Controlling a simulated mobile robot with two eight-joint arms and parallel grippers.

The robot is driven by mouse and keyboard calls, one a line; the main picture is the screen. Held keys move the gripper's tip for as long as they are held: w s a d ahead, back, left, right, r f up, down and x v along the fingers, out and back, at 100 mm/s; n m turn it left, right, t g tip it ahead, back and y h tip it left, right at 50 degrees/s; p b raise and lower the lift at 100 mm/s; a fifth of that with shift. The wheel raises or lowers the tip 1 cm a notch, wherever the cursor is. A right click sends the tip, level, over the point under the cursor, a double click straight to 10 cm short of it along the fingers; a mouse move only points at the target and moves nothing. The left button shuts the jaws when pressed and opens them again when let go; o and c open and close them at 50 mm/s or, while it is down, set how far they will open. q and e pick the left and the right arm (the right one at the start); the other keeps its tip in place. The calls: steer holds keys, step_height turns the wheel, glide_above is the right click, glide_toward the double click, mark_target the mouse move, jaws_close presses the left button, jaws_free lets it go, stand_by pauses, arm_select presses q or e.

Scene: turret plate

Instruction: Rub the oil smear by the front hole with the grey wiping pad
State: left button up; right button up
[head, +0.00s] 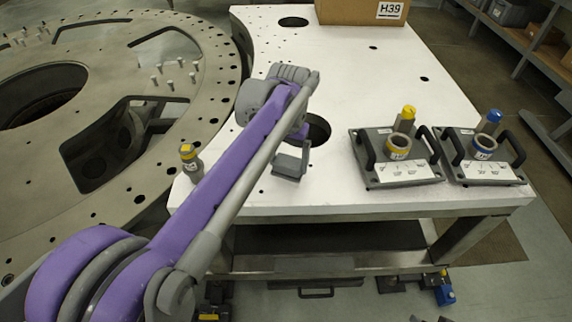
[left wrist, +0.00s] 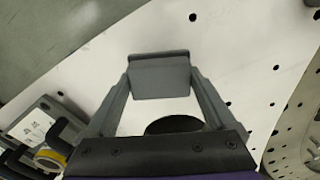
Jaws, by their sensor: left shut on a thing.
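My left gripper (head: 291,158) reaches over the white plate (head: 345,75) from the left. It is shut on the grey wiping pad (left wrist: 160,80), a dark grey block held between both fingers in the left wrist view. In the head view the pad (head: 287,166) shows just front-left of the front hole (head: 319,129), which my wrist partly covers. The hole also shows as a dark oval (left wrist: 174,125) between the fingers in the left wrist view. I cannot tell whether the pad touches the plate. I cannot make out the oil smear. My right gripper is not in view.
Two grey fixtures with handles, one with a yellow-ringed bushing (head: 397,147) and one blue-ringed (head: 485,147), stand at the right. A yellow-topped plug (head: 188,158) stands left of my arm. A cardboard box (head: 350,10) is at the back. The plate's middle is clear.

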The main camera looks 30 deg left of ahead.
arm_select(q)
steer(key=shift+w+r, duration=0.1)
steer(key=shift+r, duration=0.5)
step_height(320, 180, up, 2)
steer(key=shift+a+r+p, duration=0.1)
steer(key=shift+r+p, duration=0.05)
steer(key=shift+p, duration=0.75)
steer(key=shift+r+p, duration=0.45)
steer(key=shift+r, duration=0.3)
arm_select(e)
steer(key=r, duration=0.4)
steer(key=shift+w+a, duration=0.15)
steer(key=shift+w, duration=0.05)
